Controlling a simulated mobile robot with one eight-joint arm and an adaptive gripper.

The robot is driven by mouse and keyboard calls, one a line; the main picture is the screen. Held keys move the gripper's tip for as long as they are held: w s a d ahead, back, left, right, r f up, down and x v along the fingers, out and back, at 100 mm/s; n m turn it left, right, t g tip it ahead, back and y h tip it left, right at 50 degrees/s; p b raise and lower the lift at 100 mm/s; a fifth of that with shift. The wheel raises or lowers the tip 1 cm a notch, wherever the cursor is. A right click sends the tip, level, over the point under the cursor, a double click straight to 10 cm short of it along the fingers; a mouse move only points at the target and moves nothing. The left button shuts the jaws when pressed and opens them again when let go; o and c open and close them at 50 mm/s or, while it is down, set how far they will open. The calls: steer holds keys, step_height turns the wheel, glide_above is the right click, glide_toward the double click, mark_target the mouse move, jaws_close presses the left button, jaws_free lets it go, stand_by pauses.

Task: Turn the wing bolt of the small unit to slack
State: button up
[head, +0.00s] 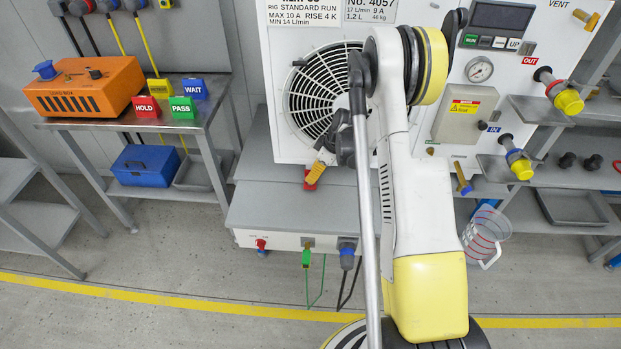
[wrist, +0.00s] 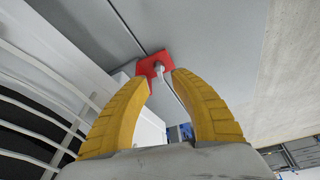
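My gripper (wrist: 160,82) is open in the wrist view, with its two ribbed yellow fingers apart. Just beyond the fingertips is a red plate (wrist: 146,66) with a small pale grey part (wrist: 158,67) on it, perhaps the wing bolt; its shape is too small to tell. The grey part lies in line with the gap between the fingertips, and nothing is clearly gripped. In the head view my gripper (head: 317,172) points down in front of the fan grille, beside the red plate (head: 311,183). My arm hides part of the white unit (head: 262,100). I cannot tell which unit is the small one.
A grey bench (head: 290,205) stands under the white unit. A control box (head: 465,112) and yellow-capped ports (head: 568,101) are at the right. A measuring jug (head: 484,232) stands at the lower right. An orange box (head: 88,88) sits on the left table. Floor in front is clear.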

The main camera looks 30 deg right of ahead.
steer(key=v, duration=0.8)
steer(key=shift+r, duration=0.3)
steer(key=shift+s+d, duration=0.1)
